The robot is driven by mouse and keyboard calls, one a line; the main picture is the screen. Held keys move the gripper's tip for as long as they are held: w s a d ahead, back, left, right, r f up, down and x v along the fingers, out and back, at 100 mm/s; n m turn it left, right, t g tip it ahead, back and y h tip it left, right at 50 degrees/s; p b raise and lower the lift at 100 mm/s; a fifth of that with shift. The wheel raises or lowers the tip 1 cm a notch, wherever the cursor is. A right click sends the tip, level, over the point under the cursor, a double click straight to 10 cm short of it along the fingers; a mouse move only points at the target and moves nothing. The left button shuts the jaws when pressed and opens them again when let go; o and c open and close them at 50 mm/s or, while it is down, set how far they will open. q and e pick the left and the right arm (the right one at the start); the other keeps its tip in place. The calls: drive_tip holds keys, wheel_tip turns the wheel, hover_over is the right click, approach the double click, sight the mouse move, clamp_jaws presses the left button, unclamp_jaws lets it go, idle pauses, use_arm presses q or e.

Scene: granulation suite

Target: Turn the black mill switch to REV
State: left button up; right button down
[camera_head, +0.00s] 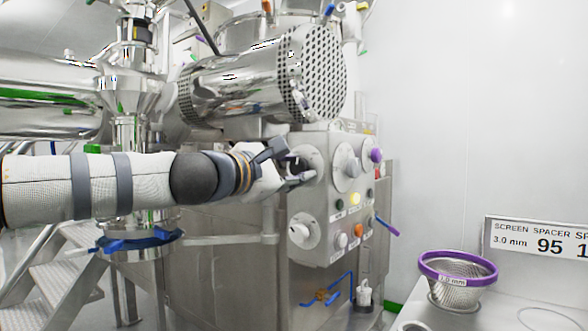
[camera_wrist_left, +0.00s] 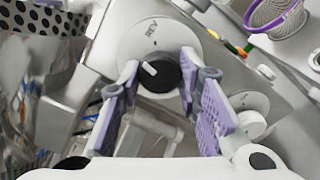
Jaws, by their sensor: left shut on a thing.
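The black mill switch (camera_wrist_left: 165,77) is a round black knob with a white pointer mark, on a pale round plate in the left wrist view. The word REV (camera_wrist_left: 151,28) is printed on the plate above the knob. The white mark lies on the knob's upper left side; I cannot tell exactly how it lines up with REV. My left gripper (camera_head: 300,171) is at the upper left of the control panel (camera_head: 325,222), shut on the knob with one purple-padded finger on each side. In the head view the gripper mostly hides the knob. My right gripper is not in view.
Beside the switch are another round dial (camera_head: 347,166), a purple knob (camera_head: 376,155) and a yellow button (camera_head: 354,199). A white knob (camera_head: 300,231) sits lower down. A perforated steel drum (camera_head: 315,75) overhangs the panel. A purple-rimmed sieve (camera_head: 458,268) stands right.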

use_arm(q)
drive_tip(key=m, duration=0.6)
drive_tip(key=shift+m, duration=0.4)
idle(0.4)
drive_tip(key=o, duration=1.1)
drive_tip(key=shift+o, duration=0.2)
drive_tip(key=v, duration=1.2)
